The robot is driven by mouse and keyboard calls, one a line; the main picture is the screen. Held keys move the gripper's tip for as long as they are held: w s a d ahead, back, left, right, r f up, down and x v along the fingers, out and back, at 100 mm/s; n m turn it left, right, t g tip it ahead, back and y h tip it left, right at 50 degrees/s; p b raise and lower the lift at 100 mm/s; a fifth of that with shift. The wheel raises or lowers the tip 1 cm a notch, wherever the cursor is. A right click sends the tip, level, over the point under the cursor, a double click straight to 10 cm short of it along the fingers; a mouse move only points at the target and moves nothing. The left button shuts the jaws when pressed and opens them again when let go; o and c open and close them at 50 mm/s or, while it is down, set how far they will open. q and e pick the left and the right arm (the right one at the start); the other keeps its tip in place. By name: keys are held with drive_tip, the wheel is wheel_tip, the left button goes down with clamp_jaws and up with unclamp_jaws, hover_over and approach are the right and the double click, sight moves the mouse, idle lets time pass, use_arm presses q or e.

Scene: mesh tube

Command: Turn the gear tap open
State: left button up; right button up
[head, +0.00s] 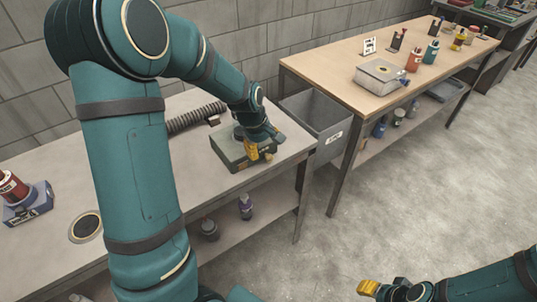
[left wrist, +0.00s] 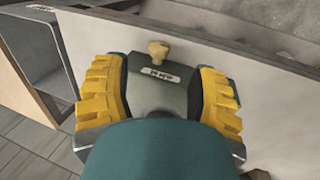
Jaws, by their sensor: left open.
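A grey-green box (head: 228,153) sits near the right end of the near bench in the head view. In the left wrist view, the box (left wrist: 158,92) has a label and a small tan tap knob (left wrist: 159,49) standing out at its far edge. My left gripper (head: 265,146) is over the right part of the box, its yellow fingers spread. In the left wrist view, the fingers lie on either side of the box and the knob is beyond and between them, apart from both. My right gripper (head: 372,288) is low at the bottom right, away from the bench.
A ribbed hose (head: 195,117) lies behind the box. A grey bin (head: 315,118) stands between the near bench (head: 130,130) and a wooden table (head: 345,65) bearing a white box and several small items. The floor at right is clear.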

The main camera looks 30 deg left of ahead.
use_arm(q)
drive_tip(key=shift+v, duration=2.6)
